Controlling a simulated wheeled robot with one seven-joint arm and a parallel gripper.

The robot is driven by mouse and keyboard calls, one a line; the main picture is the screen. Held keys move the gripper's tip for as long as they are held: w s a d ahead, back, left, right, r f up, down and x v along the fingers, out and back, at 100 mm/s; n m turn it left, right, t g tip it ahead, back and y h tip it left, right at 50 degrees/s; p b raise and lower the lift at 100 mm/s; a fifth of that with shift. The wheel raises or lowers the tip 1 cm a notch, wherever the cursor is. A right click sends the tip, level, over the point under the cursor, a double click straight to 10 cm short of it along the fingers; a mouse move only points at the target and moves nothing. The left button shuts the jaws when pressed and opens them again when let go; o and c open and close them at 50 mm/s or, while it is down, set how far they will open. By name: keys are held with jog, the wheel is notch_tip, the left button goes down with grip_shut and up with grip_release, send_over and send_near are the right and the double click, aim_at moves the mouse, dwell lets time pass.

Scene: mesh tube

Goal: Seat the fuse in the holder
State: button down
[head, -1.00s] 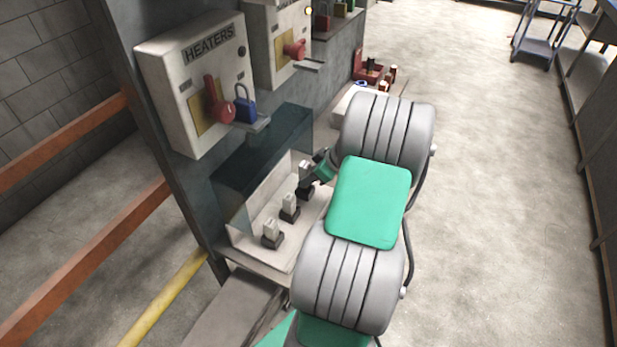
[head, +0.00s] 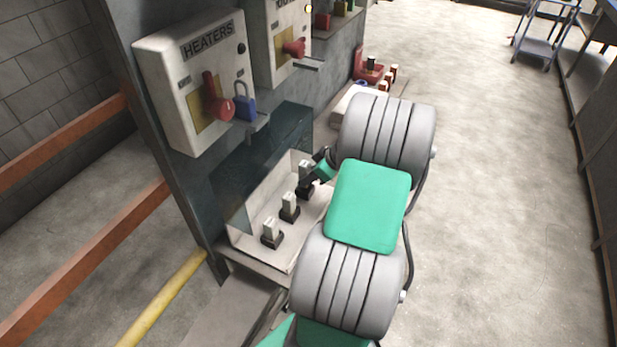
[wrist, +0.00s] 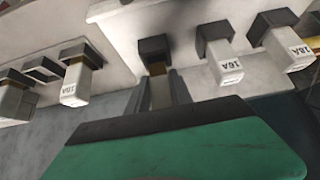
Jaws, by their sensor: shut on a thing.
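In the wrist view, my gripper (wrist: 158,95) is shut on a fuse (wrist: 160,90), seen as a narrow tan strip between the fingers. The fuse is in line with a black holder (wrist: 154,48) on the white panel and reaches its near edge. I cannot tell how deep it sits, since the fingers and green gripper body hide much of it. In the head view, my gripper (head: 318,172) is at the row of holders inside the open box, mostly hidden by my arm.
Fuses stand in black holders on both sides: a 10A fuse (wrist: 75,88) to the left, 16A fuses (wrist: 228,68) to the right. The panel (head: 250,250) has other upright fuses (head: 271,228). The heaters switch box (head: 185,80) with a blue padlock (head: 243,103) hangs above.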

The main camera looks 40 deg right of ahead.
jog(key=shift+f+b, duration=0.95)
jog(key=shift+f, duration=0.1)
jog(key=shift+r+p, duration=0.4)
jog(key=shift+r, duration=0.4)
jog(key=shift+b, duration=0.6)
dwell(1.2)
jog(key=shift+f, duration=0.2)
jog(key=shift+f+b, duration=0.3)
jog(key=shift+b, duration=0.15)
jog(key=shift+f+b, duration=0.3)
jog(key=shift+f, duration=0.05)
